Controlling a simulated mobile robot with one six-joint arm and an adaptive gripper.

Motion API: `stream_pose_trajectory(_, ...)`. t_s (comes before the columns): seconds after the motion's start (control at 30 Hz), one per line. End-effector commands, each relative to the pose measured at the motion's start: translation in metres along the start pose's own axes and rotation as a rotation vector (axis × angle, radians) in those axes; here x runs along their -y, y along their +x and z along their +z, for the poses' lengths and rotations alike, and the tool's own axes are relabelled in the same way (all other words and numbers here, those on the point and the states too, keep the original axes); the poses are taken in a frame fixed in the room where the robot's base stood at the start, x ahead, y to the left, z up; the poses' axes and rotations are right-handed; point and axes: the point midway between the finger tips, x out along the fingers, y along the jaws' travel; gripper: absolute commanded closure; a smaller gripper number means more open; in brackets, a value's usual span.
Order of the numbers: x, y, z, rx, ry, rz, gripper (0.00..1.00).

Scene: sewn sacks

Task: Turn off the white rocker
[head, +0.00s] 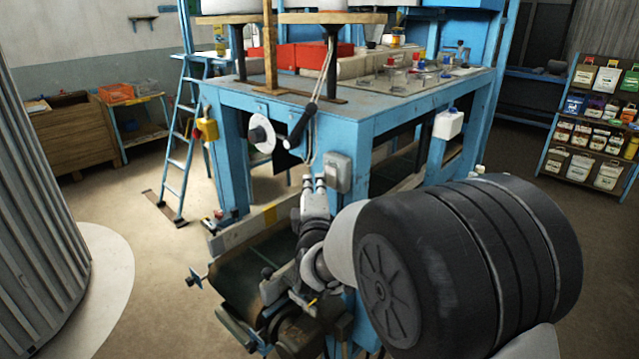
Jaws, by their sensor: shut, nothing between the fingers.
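A pale grey-white switch box (338,172) is fixed to the front corner post of the blue machine, in the middle of the head view. It seems to be the one with the white rocker, but the rocker and its position are too small to make out. My gripper (314,183) is just left of this box, with its fingertips pointing away from me. It is shut and empty. I cannot tell whether the fingertips touch the box or post. My own arm covers the area below and right of the box.
The blue machine table (400,105) fills the middle. A white box with a blue top (449,124) hangs on its right side, and a yellow box (207,129) on its left. A conveyor belt (245,280) lies below my gripper. Open floor (160,245) is at left.

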Motion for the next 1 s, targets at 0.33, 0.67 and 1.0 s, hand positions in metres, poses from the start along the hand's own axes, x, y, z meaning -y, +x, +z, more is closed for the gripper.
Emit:
stream_pose_trajectory(0.33, 0.0, 0.012, 0.012, -0.002, -0.001, 0.0, 1.0)
stream_pose_trajectory(0.67, -0.004, 0.019, 0.019, 0.001, 0.008, -0.005, 1.0)
stream_pose_trajectory(1.0, -0.004, 0.019, 0.02, 0.001, 0.007, -0.005, 1.0)
